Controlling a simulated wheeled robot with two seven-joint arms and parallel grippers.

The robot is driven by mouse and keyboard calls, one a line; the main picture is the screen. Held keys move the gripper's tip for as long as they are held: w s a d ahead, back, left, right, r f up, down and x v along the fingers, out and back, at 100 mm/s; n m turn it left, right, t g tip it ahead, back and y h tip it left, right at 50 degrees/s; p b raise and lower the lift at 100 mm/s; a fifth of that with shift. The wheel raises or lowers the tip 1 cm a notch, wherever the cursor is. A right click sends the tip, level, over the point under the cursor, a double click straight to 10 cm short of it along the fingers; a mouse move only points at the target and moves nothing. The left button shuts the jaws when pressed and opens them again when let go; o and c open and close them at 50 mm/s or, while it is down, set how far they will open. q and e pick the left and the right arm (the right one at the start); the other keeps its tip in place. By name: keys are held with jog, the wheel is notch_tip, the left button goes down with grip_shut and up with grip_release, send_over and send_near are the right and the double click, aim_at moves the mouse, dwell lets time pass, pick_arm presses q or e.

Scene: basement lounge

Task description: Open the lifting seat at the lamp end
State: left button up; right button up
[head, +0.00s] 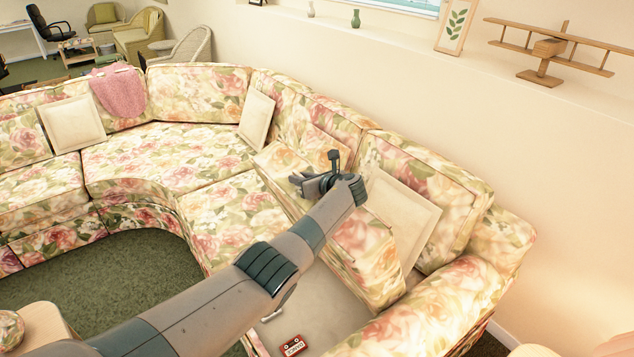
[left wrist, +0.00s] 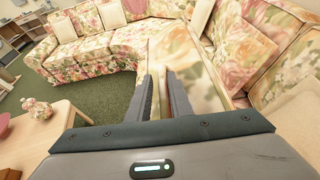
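The lifting seat (head: 366,262) is the floral seat section at the right end of the sofa. It stands raised and tilted up toward the backrest, with a pale open compartment (head: 325,305) below it. A small red cassette-like item (head: 292,345) lies in the compartment. My left arm reaches across the front of the seat. My left gripper (head: 312,182) is beside the seat's upper edge; I cannot tell if it touches. My right gripper is not in view.
A cream pillow (head: 402,215) leans on the backrest behind the raised seat. The sofa armrest (head: 425,315) bounds the right side. A wooden table (head: 42,325) stands at lower left. A model biplane (head: 545,60) is on the wall ledge. Green carpet (head: 120,270) is open before the sofa.

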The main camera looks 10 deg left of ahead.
pick_arm(q)
jog(key=shift+s+d+r, duration=0.1)
jog(key=shift+s+d, duration=0.25)
jog(key=shift+d, duration=0.05)
jog(key=b+v, duration=0.1)
jog(key=v, duration=1.3)
jog(key=shift+s+r+b, duration=0.15)
jog(key=shift+r+b, duration=0.1)
jog(key=shift+b, duration=0.1)
jog(key=shift+s+d+r, duration=0.35)
jog(key=shift+s, duration=0.05)
